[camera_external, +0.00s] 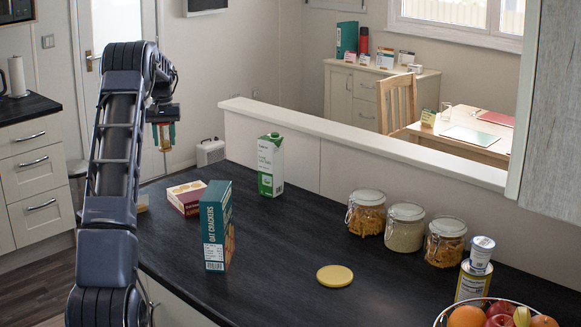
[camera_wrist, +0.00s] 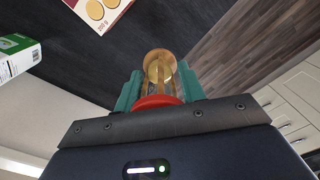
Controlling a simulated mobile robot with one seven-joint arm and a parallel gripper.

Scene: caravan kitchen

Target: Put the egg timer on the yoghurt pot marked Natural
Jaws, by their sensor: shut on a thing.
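My gripper (camera_external: 163,134) is raised at the upper left of the external view, beyond the near part of the arm. In the wrist view its green fingers (camera_wrist: 160,90) are shut on the egg timer (camera_wrist: 160,66), a small glass with a round wooden-looking end and a red end nearer the wrist. Nothing touches its far end. A small white pot with a blue-grey marking (camera_external: 482,250) stands at the right of the counter, seemingly on top of a yellow and white tin (camera_external: 472,284). I cannot read the name Natural on it.
On the dark counter (camera_external: 285,240) stand an oat crackers box (camera_external: 216,228), a red box (camera_external: 186,197), a green and white carton (camera_external: 270,165), lidded jars (camera_external: 404,228) and a fruit bowl (camera_external: 500,312). A yellow disc (camera_external: 334,276) lies flat. A pale thing is partly hidden behind my arm.

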